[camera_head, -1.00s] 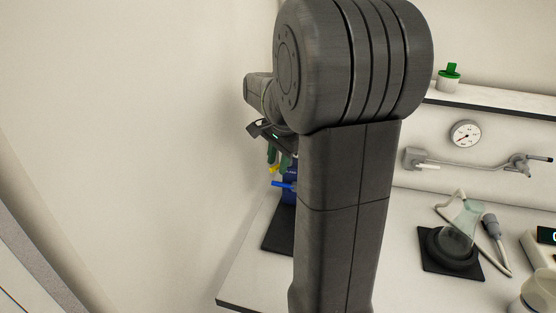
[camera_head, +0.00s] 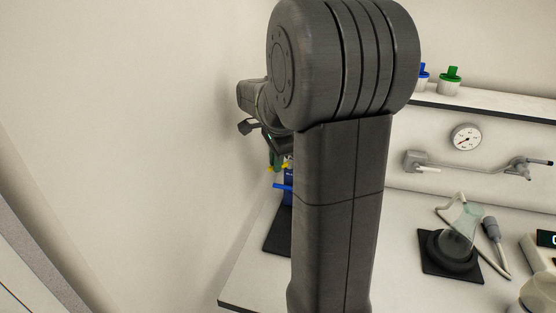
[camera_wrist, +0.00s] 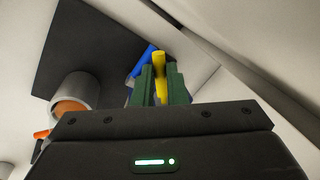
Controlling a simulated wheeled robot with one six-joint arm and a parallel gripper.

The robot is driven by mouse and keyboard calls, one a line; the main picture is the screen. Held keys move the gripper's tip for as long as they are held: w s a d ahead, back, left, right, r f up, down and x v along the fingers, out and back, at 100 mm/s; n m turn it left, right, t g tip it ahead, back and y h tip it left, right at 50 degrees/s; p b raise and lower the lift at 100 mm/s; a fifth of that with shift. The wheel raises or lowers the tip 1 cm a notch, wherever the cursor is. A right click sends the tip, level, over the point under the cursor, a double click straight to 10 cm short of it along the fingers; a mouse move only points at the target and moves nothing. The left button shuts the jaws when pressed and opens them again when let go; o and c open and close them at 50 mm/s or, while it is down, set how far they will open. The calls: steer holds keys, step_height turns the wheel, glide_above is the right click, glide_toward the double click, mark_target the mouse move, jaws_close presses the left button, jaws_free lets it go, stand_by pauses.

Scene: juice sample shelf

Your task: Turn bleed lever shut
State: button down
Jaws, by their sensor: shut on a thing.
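My gripper (camera_wrist: 160,83) is shut on a yellow lever (camera_wrist: 159,66), which shows between its two green fingers in the wrist view. A blue part (camera_wrist: 143,60) lies just behind the fingers. In the head view my gripper (camera_head: 277,160) is small and partly hidden by my arm, with a bit of yellow at its fingertips. Below it stands a dark blue device (camera_head: 288,196) with a bright blue handle (camera_head: 283,187). Most of this device is hidden behind my arm.
The device stands on a black mat (camera_head: 278,238) near the left wall. To the right are a flask (camera_head: 460,222) on a black pad, a gauge (camera_head: 466,137), a wall-side metal pipe (camera_head: 465,164) and a shelf (camera_head: 490,103) with a green-capped jar (camera_head: 451,80).

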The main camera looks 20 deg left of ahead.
steer(key=shift+w+a+m, duration=0.15)
steer(key=shift+m, duration=0.4)
steer(key=shift+w+a+m, duration=0.15)
steer(key=shift+m, duration=0.4)
steer(key=c, duration=1.5)
jaws_free()
steer(key=shift+o, duration=0.2)
step_height(320, 180, up, 14)
steer(key=s+d, duration=0.1)
steer(key=s, duration=0.1)
steer(key=shift+d+f, duration=0.2)
steer(key=shift+s, duration=0.1)
